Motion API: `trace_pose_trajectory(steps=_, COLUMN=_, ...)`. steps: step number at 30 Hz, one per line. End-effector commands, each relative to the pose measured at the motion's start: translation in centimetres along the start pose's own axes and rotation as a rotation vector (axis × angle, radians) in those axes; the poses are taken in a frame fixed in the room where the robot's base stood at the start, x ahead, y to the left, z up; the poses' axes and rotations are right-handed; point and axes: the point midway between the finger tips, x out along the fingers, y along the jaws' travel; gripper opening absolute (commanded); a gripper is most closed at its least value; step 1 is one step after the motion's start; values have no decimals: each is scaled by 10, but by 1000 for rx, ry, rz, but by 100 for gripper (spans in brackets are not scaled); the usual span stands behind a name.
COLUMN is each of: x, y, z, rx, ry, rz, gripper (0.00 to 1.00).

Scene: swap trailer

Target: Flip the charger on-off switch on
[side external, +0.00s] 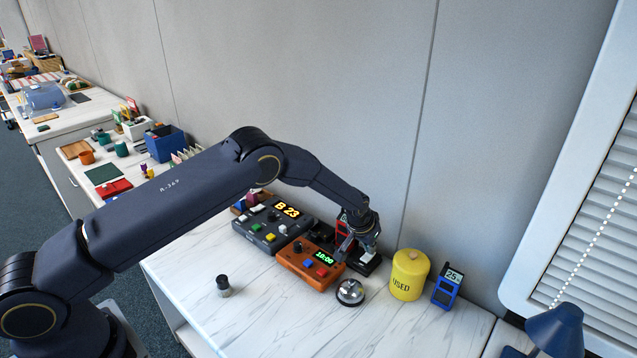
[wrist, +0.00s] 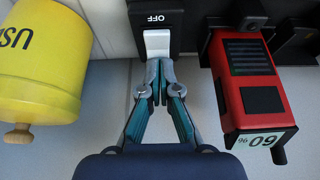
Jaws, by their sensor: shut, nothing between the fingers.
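The charger (wrist: 298,48) is a dark base at the top of the wrist view; in the side view its black base (side external: 366,266) is partly hidden behind my gripper. Its on-off switch (wrist: 157,42) is a white rocker in a black housing marked OFF on the far side of the rocker. My gripper (wrist: 160,68) is shut and empty, with its teal-sided fingers together. The fingertips are at the near edge of the rocker; I cannot tell whether they touch it. In the side view my gripper (side external: 354,246) points down over the charger.
A red handheld device (wrist: 248,80) sits in the charger to the right. A yellow USED canister (wrist: 42,62) stands left. The side view shows an orange clock box (side external: 302,266), a bell (side external: 350,292) and a blue meter (side external: 446,288).

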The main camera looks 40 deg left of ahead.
Motion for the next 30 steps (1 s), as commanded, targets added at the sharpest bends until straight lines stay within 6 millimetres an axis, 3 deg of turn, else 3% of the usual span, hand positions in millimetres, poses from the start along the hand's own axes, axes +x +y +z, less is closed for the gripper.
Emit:
trace_pose_trajectory(steps=11, x=3, y=0, z=0, rx=0, ry=0, rz=0, gripper=0)
trace_pose_trajectory(steps=14, x=11, y=0, z=-1, rx=0, ry=0, rz=0, gripper=0)
trace_pose_trajectory(steps=30, x=2, y=0, z=11, rx=0, ry=-4, rz=-1, gripper=0)
